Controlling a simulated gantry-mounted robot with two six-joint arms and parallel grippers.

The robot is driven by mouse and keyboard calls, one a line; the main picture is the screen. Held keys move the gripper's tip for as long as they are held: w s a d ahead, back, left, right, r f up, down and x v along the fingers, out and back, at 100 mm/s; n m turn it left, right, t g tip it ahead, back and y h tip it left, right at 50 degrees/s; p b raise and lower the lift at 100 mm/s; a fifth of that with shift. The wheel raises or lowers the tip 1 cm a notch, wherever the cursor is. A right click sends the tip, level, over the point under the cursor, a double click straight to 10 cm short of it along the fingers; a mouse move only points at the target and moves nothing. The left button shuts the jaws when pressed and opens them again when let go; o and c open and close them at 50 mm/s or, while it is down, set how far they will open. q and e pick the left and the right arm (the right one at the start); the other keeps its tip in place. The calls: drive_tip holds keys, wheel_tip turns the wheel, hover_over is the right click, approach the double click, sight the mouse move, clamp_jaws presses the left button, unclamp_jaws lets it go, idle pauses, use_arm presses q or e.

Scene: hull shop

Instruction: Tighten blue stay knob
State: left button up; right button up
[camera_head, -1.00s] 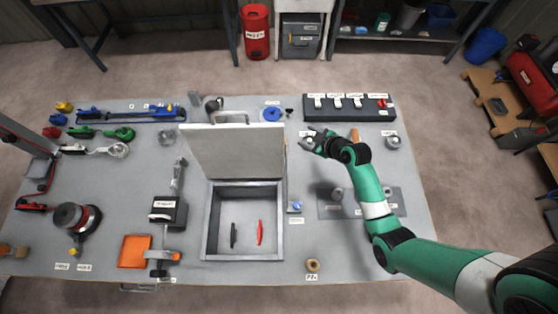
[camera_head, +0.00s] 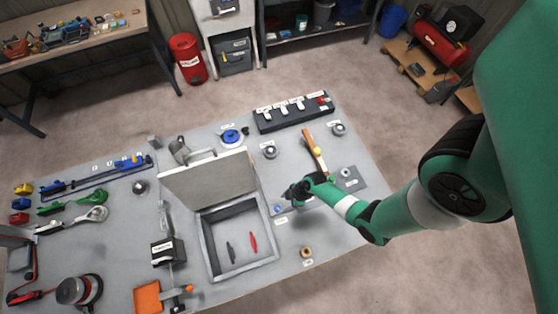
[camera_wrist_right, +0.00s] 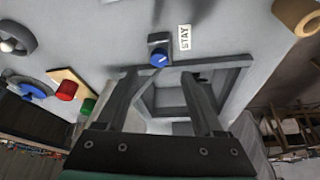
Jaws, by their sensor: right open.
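The blue stay knob (camera_head: 278,208) sits on a small block just right of the open box's frame in the head view. In the right wrist view the blue knob (camera_wrist_right: 160,57) shows clearly beside a label reading STAY. My right gripper (camera_head: 287,196) is close to the knob, coming from the right. In the right wrist view its two fingers (camera_wrist_right: 160,73) are apart with nothing between them, and the knob shows just beyond the fingertips. I see no contact. My left gripper is not in view.
The box (camera_head: 270,262) has its pale lid (camera_head: 208,178) raised and holds a red and a dark piece. A switch panel (camera_head: 292,112) and blue disc (camera_head: 231,136) stand behind. A tan ring (camera_head: 306,252) lies in front.

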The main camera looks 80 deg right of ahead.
sight(278, 208)
drive_tip(key=b+x, duration=0.2)
drive_tip(key=x, duration=0.4)
drive_tip(key=shift+w+f, duration=0.3)
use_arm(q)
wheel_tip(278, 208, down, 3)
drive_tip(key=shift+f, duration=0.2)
use_arm(e)
clamp_jaws()
